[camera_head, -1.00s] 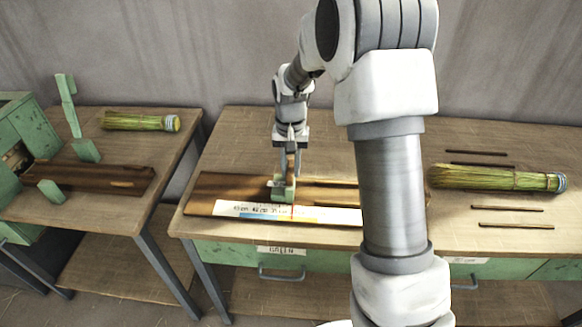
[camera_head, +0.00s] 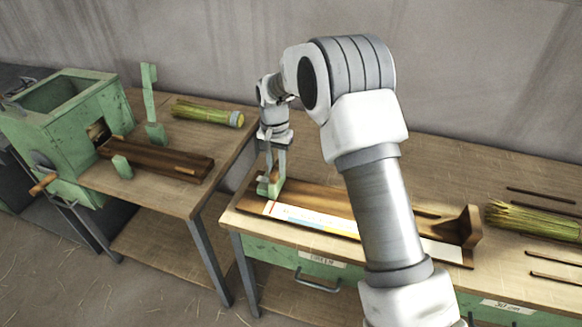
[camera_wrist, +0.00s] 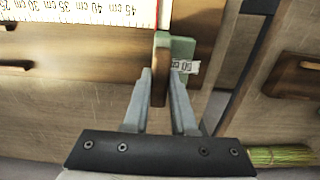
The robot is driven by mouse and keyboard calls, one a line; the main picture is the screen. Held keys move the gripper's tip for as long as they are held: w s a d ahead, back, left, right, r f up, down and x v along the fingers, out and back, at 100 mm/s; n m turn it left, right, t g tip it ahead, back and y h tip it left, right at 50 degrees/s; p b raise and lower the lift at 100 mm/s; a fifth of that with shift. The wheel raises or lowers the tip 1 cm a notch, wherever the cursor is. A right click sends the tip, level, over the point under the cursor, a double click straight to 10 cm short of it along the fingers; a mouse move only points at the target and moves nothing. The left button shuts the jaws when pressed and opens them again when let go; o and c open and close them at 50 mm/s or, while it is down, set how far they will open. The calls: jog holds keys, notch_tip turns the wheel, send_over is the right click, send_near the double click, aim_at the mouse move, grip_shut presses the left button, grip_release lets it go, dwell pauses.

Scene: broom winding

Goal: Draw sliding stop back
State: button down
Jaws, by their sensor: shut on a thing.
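The sliding stop (camera_head: 263,187) is a green block with a brown wooden grip piece. It is at the left end of the brown measuring board (camera_head: 315,197) on the right bench. My gripper (camera_head: 274,168) comes from above and is shut on the stop. In the wrist view, the fingers (camera_wrist: 160,80) close around the stop's brown piece, beside its green body (camera_wrist: 181,48). A small white cm label (camera_wrist: 186,67) shows by the right finger. The scale strip (camera_head: 310,218) runs along the board's front; part of it is behind my arm.
A wooden end block (camera_head: 471,229) stands at the board's right end. A straw bundle (camera_head: 530,221) and thin dark sticks (camera_head: 540,195) lie further right. The left bench holds a green machine (camera_head: 70,130), a wooden trough (camera_head: 160,160) and another straw bundle (camera_head: 205,112). A gap separates the benches.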

jog(key=shift+a+r, duration=0.1)
jog(key=shift+a, duration=0.2)
jog(key=c, duration=0.7)
grip_release()
jog(key=shift+w, duration=0.1)
jog(key=shift+r, duration=0.2)
notch_tip(320, 180, up, 17)
jog(key=shift+p, duration=0.9)
